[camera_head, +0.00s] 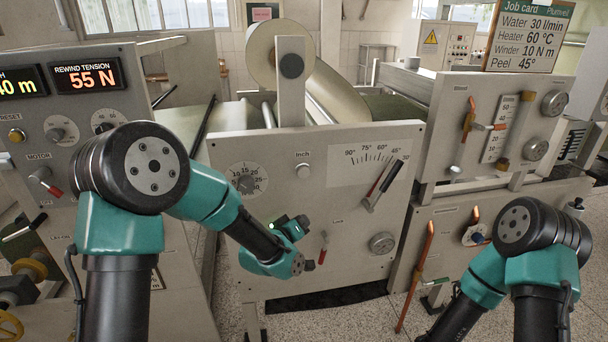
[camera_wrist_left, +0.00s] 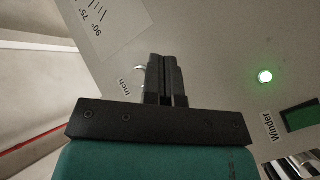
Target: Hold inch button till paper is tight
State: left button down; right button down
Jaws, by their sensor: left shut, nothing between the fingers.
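The Inch button (camera_head: 303,170) is a pale round knob on the grey centre panel (camera_head: 345,225). In the left wrist view the Inch button (camera_wrist_left: 139,72) shows at its label, partly hidden behind my fingers. My left gripper (camera_wrist_left: 166,62) is shut and empty, its fingertips overlapping the button's right side in that view; I cannot tell whether they touch it. The pale paper (camera_head: 338,92) slopes down right from the large roll (camera_head: 263,50). My right gripper is out of view.
The rewind tension display (camera_head: 90,77) reads 55 N. A lever with an angle scale (camera_head: 378,185) and a red-handled Lock lever (camera_head: 323,247) stand out from the panel. A dial (camera_head: 246,180) is left of the button. A green lamp (camera_wrist_left: 265,76) glows near the Winder label.

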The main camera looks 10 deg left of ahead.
aim_at(304, 173)
pick_arm(q)
notch_tip(304, 173, up, 8)
jog(key=d+t+h, duration=0.1)
jog(key=d, duration=0.2)
jog(key=shift+w+t+h, duration=0.4)
jog(key=shift+w+a, duration=0.1)
jog(key=shift+w, duration=0.05)
jog(key=shift+w+a, duration=0.4)
jog(key=shift+w, duration=0.95)
jog(key=shift+w+a, duration=0.45)
jog(key=shift+w, duration=0.95)
jog(key=shift+w+a, duration=0.4)
jog(key=shift+w, duration=0.95)
jog(key=shift+w, duration=0.15)
jog(key=shift+w+a, duration=0.15)
jog(key=shift+w, duration=0.1)
